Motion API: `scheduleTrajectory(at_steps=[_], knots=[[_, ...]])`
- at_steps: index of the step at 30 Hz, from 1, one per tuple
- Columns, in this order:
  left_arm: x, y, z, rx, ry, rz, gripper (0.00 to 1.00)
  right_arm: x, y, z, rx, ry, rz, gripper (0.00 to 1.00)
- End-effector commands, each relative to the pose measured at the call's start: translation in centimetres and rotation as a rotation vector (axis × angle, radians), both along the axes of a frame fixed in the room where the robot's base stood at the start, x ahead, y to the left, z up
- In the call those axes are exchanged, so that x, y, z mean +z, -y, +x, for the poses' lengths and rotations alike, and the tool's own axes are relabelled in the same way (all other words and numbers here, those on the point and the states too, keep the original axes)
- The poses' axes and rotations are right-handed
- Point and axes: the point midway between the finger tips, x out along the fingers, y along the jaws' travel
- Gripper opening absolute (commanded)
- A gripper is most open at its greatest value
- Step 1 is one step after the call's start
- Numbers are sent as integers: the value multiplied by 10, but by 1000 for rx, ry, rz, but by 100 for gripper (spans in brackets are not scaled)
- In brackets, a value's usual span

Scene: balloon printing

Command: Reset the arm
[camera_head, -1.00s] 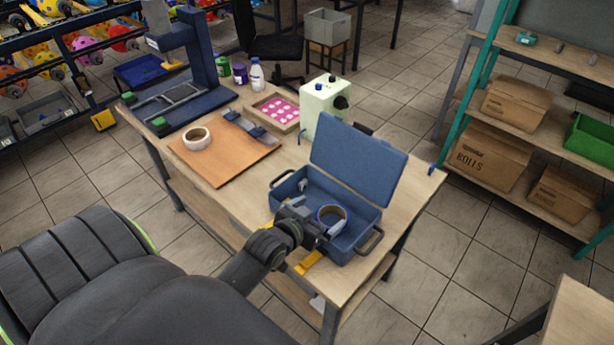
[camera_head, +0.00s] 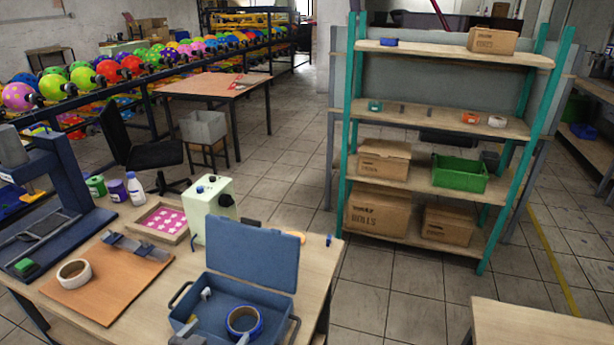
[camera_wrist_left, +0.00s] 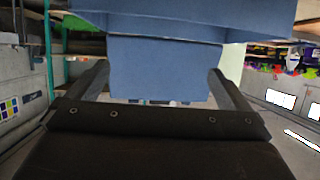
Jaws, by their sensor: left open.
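My left gripper (camera_head: 215,338) shows only as its grey fingertips at the bottom edge of the head view, by the front of the open blue case (camera_head: 284,254). In the left wrist view its two dark fingers (camera_wrist_left: 158,70) are spread apart with nothing between them that I can see held. The blue case (camera_wrist_left: 165,55) fills the view beyond them. A blue-rimmed tape roll (camera_head: 243,308) lies inside the case, close to the fingertips. My right gripper is not in view.
The case stands on a wooden table (camera_head: 318,268) with a pale green machine (camera_head: 212,210), a pink-patterned tray (camera_head: 140,223), bottles, and a white tape roll (camera_head: 74,262) on a brown board (camera_head: 112,285). A teal-framed shelf (camera_head: 345,160) stands behind, with open floor between.

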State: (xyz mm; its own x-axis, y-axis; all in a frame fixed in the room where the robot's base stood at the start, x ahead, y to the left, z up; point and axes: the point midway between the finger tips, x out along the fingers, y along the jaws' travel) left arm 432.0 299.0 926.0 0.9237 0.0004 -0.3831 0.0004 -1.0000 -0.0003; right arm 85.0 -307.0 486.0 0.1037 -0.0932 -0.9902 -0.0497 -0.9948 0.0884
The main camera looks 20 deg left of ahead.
Motion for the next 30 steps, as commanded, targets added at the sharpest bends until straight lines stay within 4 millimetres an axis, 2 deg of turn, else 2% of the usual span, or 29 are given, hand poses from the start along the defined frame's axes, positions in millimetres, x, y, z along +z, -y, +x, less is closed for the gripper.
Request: scheduleTrajectory(at_steps=[4, 7, 15, 26, 30], knots=[[-5, 1, -9, 4, -51, 9, 100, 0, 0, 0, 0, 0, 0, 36], [-14, 1, -29, 13, -154, 25, 100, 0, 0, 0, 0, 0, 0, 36], [-34, -2, -112, 64, -527, 77, 100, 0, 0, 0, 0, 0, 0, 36], [-32, -5, -197, 129, -852, 102, 100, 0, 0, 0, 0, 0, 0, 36], [-65, -8, -186, 126, -868, 97, 100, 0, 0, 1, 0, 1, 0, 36]])
